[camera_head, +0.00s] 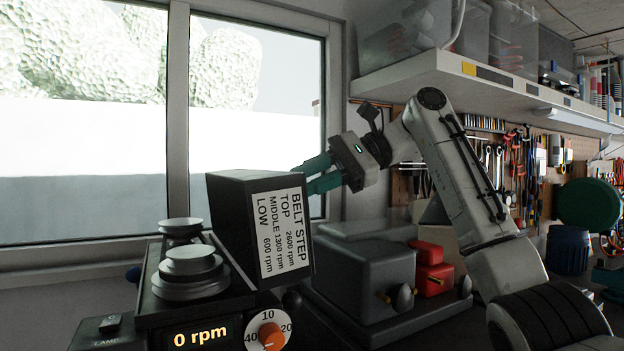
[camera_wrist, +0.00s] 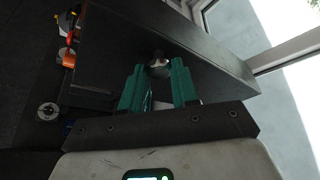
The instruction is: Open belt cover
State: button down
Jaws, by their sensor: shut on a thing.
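The belt cover (camera_head: 232,220) is a dark box with a white label reading BELT STEP. In the head view it stands raised on its side at the right of the drill press head, leaving the stepped pulleys (camera_head: 190,268) uncovered. My gripper (camera_head: 310,178) reaches from the right behind the cover, and its teal fingertips are partly hidden there. In the wrist view, my gripper (camera_wrist: 159,72) is shut on a small metal knob (camera_wrist: 159,60) on the dark face of the cover (camera_wrist: 195,50).
The drill press front has a 0 rpm display (camera_head: 200,335) and an orange speed dial (camera_head: 270,332). A window (camera_head: 255,120) is behind, and a shelf (camera_head: 470,75) hangs at upper right.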

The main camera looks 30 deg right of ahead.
jog(key=c, duration=0.9)
grip_release()
jog(key=shift+d, duration=0.1)
jog(key=shift+o, duration=0.2)
jog(key=shift+r, duration=0.15)
jog(key=s+r+b, duration=0.6)
jog(key=s+r, duration=0.6)
jog(key=s, duration=0.2)
jog(key=shift+a+r, duration=0.4)
